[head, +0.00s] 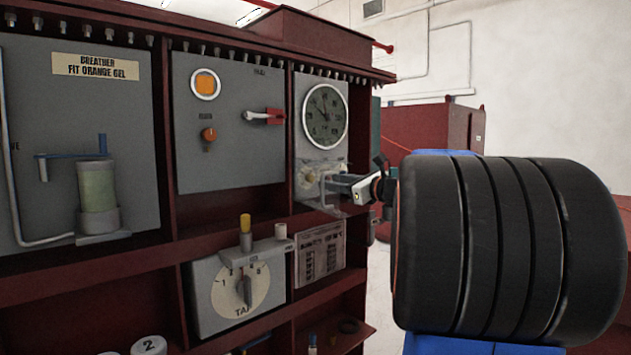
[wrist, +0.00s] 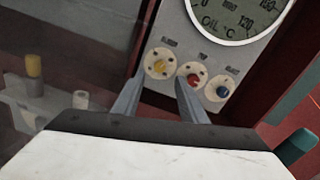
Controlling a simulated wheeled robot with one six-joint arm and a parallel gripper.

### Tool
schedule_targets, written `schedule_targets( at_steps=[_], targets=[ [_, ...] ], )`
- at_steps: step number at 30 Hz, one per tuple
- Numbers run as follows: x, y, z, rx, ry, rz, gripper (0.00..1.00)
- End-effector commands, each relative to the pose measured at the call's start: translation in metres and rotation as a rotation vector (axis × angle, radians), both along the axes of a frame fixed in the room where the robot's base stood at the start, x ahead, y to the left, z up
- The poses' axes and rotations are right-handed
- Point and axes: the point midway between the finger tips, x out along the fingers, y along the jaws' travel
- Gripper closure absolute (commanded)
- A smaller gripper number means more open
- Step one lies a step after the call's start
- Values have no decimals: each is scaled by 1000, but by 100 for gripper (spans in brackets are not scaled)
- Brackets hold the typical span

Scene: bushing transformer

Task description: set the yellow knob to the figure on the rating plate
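The yellow knob (wrist: 159,66) sits on a round pale dial, leftmost of three knobs below the oil gauge in the wrist view. Its dial marks are too small to read. My gripper (wrist: 160,78) is open, with its fingertips on either side of the yellow knob in the picture. I cannot tell whether they touch it. In the head view my gripper (head: 325,187) is at the panel under the gauge and partly covers the knobs. A grey plate with dark print, likely the rating plate (head: 320,252), is below the gauge panel; its figures are unreadable here.
The red knob (wrist: 194,81) is close by the right finger, with the blue knob (wrist: 222,91) beyond it. The oil gauge (head: 325,116) is just above. A tap switch box (head: 240,288) with a yellow-capped post (head: 245,222) stands lower left.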

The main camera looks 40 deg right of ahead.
Motion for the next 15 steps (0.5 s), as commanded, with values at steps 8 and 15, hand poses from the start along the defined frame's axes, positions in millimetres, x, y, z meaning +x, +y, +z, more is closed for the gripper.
schedule_targets(
  at_steps=[8, 15],
  targets=[
    [44, 7, -1, 3, 1, 3, 61],
    [70, 11, -1, 2, 1, 2, 61]
  ],
)
